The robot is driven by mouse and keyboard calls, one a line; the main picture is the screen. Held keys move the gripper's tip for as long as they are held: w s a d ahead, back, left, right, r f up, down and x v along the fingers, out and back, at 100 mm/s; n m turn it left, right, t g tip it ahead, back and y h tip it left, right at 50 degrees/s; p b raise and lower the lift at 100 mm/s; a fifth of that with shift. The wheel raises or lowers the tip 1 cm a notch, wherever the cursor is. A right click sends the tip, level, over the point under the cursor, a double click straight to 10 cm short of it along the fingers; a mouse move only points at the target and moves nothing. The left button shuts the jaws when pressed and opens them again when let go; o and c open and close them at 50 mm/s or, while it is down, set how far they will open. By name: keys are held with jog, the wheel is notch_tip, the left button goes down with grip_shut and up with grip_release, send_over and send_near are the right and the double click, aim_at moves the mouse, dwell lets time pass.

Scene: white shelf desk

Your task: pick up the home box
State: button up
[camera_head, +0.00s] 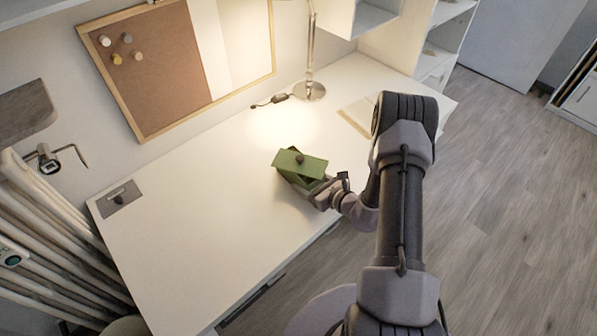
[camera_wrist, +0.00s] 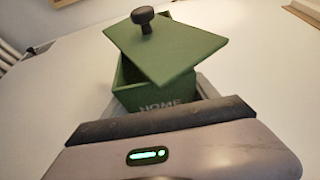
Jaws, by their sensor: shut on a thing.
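The home box (camera_head: 296,178) is green with a dark round knob on its lid (camera_head: 301,159). It is over the white desk, and I cannot tell whether it touches the top. In the wrist view the box (camera_wrist: 150,86) shows part of the word HOME on its near side, and its lid (camera_wrist: 165,46) sits skewed and tilted, leaving a gap at the left. My gripper (camera_head: 322,191) is shut on the box from its right side. The fingertips are mostly hidden by the box and the gripper body.
The white desk (camera_head: 200,215) is clear around the box. A lamp (camera_head: 309,90) stands at the back, with a dark object (camera_head: 280,98) beside its base. A flat pale item (camera_head: 358,115) lies at the back right. A corkboard (camera_head: 150,65) leans behind.

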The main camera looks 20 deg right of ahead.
aim_at(309, 176)
dwell(0.4)
jog(key=shift+r+p, duration=1.05)
jog(key=shift+r, duration=0.5)
jog(key=s+d, duration=0.3)
jog(key=s, duration=0.6)
jog(key=s+d, duration=0.3)
jog(key=s, duration=0.7)
jog(key=shift+b, duration=0.3)
